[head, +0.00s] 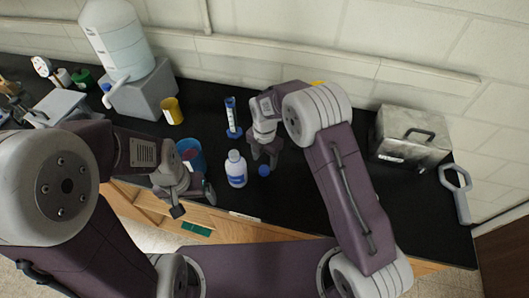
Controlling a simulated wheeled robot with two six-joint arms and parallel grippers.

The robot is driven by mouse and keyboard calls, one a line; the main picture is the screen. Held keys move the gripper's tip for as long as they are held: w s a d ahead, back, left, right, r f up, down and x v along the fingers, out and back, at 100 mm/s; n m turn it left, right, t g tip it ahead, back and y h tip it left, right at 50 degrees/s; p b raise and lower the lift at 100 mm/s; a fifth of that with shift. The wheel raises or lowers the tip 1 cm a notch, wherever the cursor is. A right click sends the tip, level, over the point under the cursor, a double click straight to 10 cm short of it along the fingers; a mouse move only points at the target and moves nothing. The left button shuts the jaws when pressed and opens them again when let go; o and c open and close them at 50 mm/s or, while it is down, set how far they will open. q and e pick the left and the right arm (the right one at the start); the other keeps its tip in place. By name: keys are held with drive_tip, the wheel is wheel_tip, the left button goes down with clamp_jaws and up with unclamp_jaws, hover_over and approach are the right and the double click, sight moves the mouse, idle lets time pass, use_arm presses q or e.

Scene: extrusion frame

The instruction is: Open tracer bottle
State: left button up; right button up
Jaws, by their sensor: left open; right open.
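The white bottle (237,176) with a blue label stands upright on the black bench. Its top looks pale, with no blue cap on it. A small blue cap (264,171) is just right of the bottle, apart from it, close below my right gripper (263,159). My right gripper is open, with its fingers pointing down; I cannot tell whether it touches the cap. My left gripper (193,200) is open and empty, left of the bottle near the bench's front edge.
A blue cup (190,153) stands behind my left gripper. A graduated cylinder (232,117) stands behind the bottle. A yellow cup (172,111) and a large water jug (117,40) are at the back left. A metal box (410,137) is at the right.

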sight(265, 168)
wheel_tip(265, 168, up, 7)
drive_tip(key=shift+b, duration=0.45)
drive_tip(key=s+d+m+t, duration=0.1)
drive_tip(key=s+d+m, duration=0.7)
drive_tip(key=m, duration=0.6)
drive_tip(key=s+d+m, duration=0.7)
drive_tip(key=s+m, duration=0.3)
drive_tip(key=m, duration=0.5)
wheel_tip(265, 168, down, 6)
drive_tip(key=b, duration=0.6)
drive_tip(key=shift+f, duration=0.2)
drive_tip(key=shift+r+n+p, duration=0.3)
drive_tip(key=shift+r+p, duration=0.05)
drive_tip(key=shift+r, duration=0.1)
